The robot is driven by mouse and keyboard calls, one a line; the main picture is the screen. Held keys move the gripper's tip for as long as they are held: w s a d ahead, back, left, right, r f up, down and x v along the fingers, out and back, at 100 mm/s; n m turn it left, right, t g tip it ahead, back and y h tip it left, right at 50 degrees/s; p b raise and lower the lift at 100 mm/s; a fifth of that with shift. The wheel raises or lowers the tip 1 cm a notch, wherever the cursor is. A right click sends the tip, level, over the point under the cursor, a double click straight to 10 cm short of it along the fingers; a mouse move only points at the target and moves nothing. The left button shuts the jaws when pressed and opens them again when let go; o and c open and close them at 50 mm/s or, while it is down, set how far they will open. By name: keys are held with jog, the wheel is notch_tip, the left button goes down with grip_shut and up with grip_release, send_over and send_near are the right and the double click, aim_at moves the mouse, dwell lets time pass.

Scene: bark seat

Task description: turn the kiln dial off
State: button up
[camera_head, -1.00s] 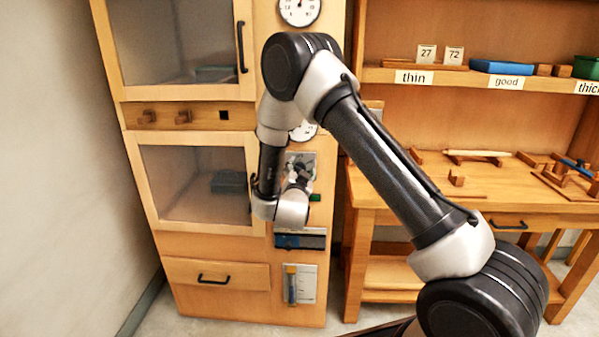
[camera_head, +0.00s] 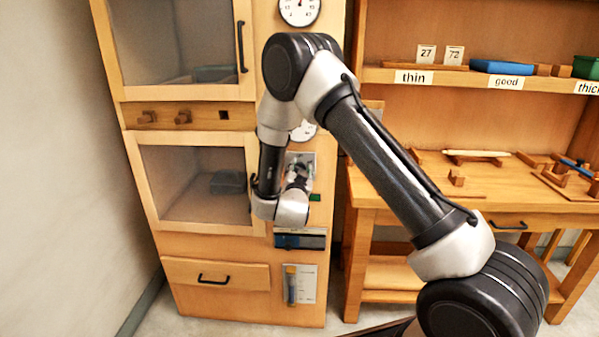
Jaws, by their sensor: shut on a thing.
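The kiln is a tall wooden cabinet with two glass doors; its lower door (camera_head: 195,183) is shut. A small grey control plate (camera_head: 306,158) sits on its right-hand front strip. My gripper (camera_head: 299,174) is at this plate, small and partly hidden by my own wrist. Its jaws are shut on the kiln dial, which is itself covered by the gripper, so its pointer setting cannot be read. A green patch (camera_head: 315,197) shows just below the plate.
A round gauge (camera_head: 300,11) is at the top, and another gauge (camera_head: 304,131) is partly behind my arm. A blue-grey panel (camera_head: 300,239) is below my wrist. A wooden workbench (camera_head: 400,196) with several items stands close on the right.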

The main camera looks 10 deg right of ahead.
jog(key=n, duration=2.3)
jog(key=shift+a+f, duration=0.2)
jog(key=shift+a, duration=0.05)
dwell(0.4)
jog(key=o, duration=1)
jog(key=v, duration=1.2)
